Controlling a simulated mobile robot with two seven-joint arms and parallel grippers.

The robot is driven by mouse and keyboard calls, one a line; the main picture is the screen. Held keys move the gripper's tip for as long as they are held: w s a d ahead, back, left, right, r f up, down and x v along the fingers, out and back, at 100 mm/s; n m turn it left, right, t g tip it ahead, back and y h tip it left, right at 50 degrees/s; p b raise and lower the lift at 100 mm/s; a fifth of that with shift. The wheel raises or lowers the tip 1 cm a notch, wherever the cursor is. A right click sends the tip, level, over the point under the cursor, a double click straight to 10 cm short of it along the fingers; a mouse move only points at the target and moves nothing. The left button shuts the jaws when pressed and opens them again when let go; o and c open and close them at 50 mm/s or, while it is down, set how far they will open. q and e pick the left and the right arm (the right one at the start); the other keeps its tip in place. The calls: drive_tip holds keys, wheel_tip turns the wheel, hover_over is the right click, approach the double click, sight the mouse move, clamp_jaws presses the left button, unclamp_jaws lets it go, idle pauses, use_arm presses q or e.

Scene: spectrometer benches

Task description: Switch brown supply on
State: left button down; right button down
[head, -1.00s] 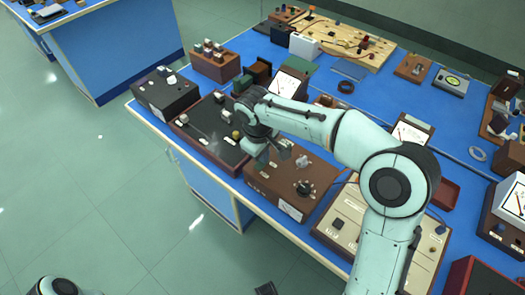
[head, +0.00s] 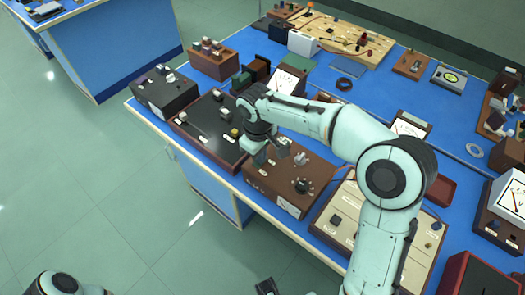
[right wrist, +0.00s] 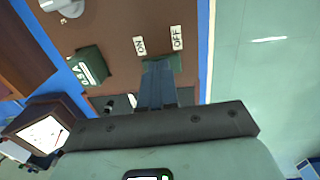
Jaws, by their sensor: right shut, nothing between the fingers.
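The shut, empty fingers (right wrist: 160,68) are just below these labels in the picture. The switch is not clearly visible; contact cannot be told. My left gripper is not clearly seen.
A black-topped unit (head: 205,128) stands left of the supply, close beside it. A beige panel (head: 338,215) with knobs stands to its right. Meters and boxes crowd behind. The floor (head: 120,200) in front of the bench is clear.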

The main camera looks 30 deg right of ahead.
sight(257, 164)
drive_tip(key=shift+s+a+f, duration=0.25)
drive_tip(key=shift+a, duration=0.2)
